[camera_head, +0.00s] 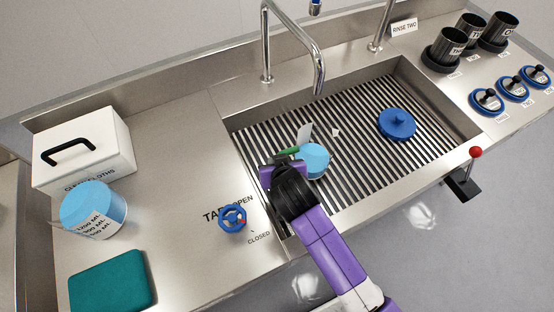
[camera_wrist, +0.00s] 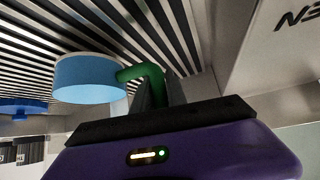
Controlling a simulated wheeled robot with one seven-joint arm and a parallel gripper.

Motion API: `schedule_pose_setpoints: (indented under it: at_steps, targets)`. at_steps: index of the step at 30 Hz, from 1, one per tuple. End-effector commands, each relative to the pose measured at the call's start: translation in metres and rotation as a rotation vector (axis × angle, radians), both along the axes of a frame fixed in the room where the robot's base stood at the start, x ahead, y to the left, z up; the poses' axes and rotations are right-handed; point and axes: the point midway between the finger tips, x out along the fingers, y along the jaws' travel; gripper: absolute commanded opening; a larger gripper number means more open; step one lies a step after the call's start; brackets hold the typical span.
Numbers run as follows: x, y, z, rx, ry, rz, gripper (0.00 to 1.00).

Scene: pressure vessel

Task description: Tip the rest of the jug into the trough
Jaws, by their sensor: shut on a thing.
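A light blue round jug (camera_head: 315,162) with a green handle (camera_head: 288,151) is over the slatted trough (camera_head: 350,172), near its left side. My gripper (camera_head: 282,160) is shut on the green handle. The wrist view shows the jug (camera_wrist: 88,80) and the handle (camera_wrist: 140,75) between the fingers (camera_wrist: 160,92), with the slats behind. I cannot tell how far the jug is tilted or how much is in it. No stream from it shows. A pale piece (camera_head: 305,133) shows just behind the jug; I cannot tell what it is.
A graduated blue container (camera_head: 92,212), a white cloth box (camera_head: 82,150) and a teal pad (camera_head: 112,281) stand left. Black cups (camera_head: 447,50) stand right.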

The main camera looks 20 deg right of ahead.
Motion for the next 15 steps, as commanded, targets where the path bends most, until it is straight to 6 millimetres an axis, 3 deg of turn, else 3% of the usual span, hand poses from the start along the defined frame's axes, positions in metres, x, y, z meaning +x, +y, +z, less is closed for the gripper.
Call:
schedule_pose_setpoints:
  at_steps: [15]
  targets:
    - [0.0,-0.01,0.031,0.235,-0.012,-0.003,0.0]
